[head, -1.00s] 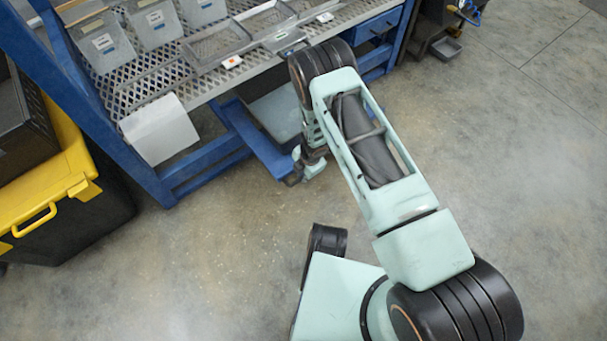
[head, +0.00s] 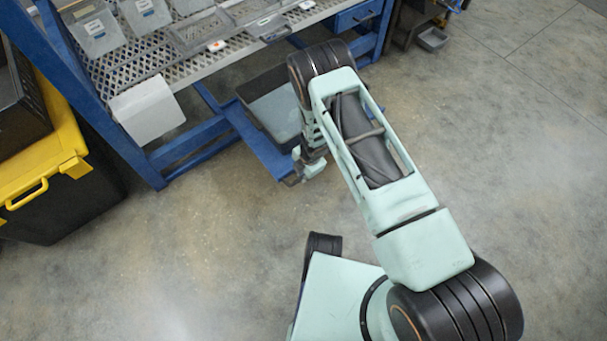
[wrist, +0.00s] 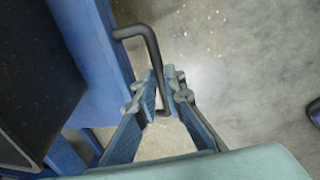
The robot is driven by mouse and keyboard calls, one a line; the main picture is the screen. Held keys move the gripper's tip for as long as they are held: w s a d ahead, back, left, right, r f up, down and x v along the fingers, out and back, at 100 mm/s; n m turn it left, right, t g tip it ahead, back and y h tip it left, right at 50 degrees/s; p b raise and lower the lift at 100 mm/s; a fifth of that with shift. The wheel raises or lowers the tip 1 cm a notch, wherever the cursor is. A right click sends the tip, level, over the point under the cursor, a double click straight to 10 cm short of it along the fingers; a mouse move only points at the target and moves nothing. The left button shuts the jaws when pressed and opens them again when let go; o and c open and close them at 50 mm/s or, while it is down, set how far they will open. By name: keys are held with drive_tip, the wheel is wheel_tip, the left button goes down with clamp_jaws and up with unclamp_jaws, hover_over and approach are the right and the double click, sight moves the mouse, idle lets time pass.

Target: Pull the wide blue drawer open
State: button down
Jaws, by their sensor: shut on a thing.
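The wide blue drawer (head: 262,151) stands pulled out from under the bench in the head view, its dark inside and a pale grey area within showing. In the wrist view its blue front (wrist: 100,62) is at the left, with a dark bar handle (wrist: 152,48) standing out from it. My gripper (wrist: 166,92) is shut on the handle, with a finger on each side of the bar near its lower end. In the head view my gripper (head: 297,180) is at the drawer's front and partly hidden by my arm.
The blue bench (head: 192,140) has a perforated shelf with several grey bins above the drawer. A small blue drawer (head: 358,15) is at the upper right. A black bin with a yellow lid (head: 40,165) stands at the left. The floor in front is clear.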

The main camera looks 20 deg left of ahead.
drive_tip(key=shift+s+d, duration=0.2)
drive_tip(key=shift+d, duration=0.05)
idle(0.3)
drive_tip(key=c, duration=2)
unclamp_jaws()
drive_tip(key=r, duration=0.4)
drive_tip(key=s+d+r, duration=0.1)
drive_tip(key=r, duration=0.6)
drive_tip(key=shift+s+d+r, duration=0.2)
drive_tip(key=shift+d+r, duration=0.2)
